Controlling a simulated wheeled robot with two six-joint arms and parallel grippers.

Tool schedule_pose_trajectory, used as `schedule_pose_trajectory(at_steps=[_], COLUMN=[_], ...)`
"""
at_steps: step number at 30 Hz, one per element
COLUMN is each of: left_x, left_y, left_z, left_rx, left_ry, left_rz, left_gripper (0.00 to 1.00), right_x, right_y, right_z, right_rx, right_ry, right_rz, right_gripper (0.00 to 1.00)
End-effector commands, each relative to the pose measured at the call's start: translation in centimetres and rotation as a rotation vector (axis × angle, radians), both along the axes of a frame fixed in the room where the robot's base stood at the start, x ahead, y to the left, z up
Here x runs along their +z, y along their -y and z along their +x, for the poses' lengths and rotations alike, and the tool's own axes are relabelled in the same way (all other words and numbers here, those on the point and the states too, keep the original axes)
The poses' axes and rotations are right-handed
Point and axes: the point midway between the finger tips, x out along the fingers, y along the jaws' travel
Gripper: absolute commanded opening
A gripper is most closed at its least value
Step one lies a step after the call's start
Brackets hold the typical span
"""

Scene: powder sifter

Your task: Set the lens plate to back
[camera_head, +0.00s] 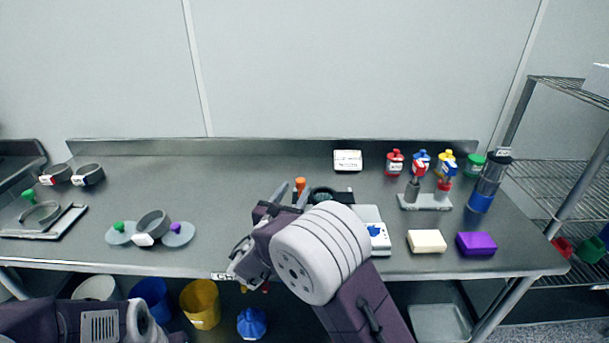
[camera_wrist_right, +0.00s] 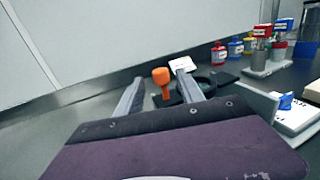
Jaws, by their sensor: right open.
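A dark plate with a black ring, which looks like the lens plate (camera_head: 325,194), lies on the steel table behind my right wrist. It also shows in the right wrist view (camera_wrist_right: 203,84). An upright orange handle (camera_wrist_right: 161,77) stands at its left side; its top also shows in the head view (camera_head: 300,183). My right gripper (camera_wrist_right: 160,73) is open, its two fingers pointing toward the handle. The handle appears between the fingertips in the wrist view; I cannot tell whether it is within their reach. My right wrist hides part of the plate's surroundings. My left gripper is out of view.
Bottles and a rack (camera_head: 425,201) stand further right, with cream (camera_head: 426,241) and purple (camera_head: 476,243) blocks in front. Sieve parts (camera_head: 152,226) lie left. The table's middle left is clear.

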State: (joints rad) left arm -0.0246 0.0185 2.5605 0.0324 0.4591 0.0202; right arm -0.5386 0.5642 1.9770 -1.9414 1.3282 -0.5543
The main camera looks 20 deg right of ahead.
Motion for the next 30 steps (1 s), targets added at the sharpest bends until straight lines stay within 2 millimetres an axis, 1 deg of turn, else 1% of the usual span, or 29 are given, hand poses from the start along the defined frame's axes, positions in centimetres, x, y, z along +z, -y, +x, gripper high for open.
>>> schedule_pose_trajectory(at_steps=[1, 3, 6, 9, 13, 20, 23, 24, 25, 30], left_x=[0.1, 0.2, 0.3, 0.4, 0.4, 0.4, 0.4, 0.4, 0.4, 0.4], left_y=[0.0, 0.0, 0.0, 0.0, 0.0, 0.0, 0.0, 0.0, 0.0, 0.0], left_z=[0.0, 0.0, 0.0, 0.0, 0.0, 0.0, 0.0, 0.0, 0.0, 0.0], left_rx=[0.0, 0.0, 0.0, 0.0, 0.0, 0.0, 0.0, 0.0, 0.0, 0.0], left_ry=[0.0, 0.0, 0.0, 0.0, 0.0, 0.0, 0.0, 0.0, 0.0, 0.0], left_rz=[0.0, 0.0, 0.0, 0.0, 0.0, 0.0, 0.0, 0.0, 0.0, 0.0], left_gripper=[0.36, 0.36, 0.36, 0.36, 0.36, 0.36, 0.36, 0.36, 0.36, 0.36], right_x=[0.0, 0.0, 0.0, 0.1, 0.0, 0.0, 0.0, 0.0, 0.0, 0.0], right_y=[0.8, 1.7, 2.8, 3.5, 4.0, 4.1, 4.0, 4.0, 4.0, 4.0], right_z=[0.9, 2.2, 3.8, 5.0, 5.8, 5.9, 5.9, 5.9, 5.9, 5.9], right_rx=[-0.005, -0.005, -0.005, -0.003, -0.003, -0.001, -0.001, -0.001, -0.001, -0.001], right_ry=[-0.001, 0.0, -0.001, 0.0, 0.0, 0.0, 0.0, 0.0, 0.0, 0.0], right_rz=[0.001, 0.0, 0.0, 0.0, 0.0, 0.0, 0.0, 0.0, 0.0, 0.0], right_gripper=[0.45, 0.45, 0.45, 0.45, 0.45, 0.45, 0.2, 0.09, 0.01, 0.0])
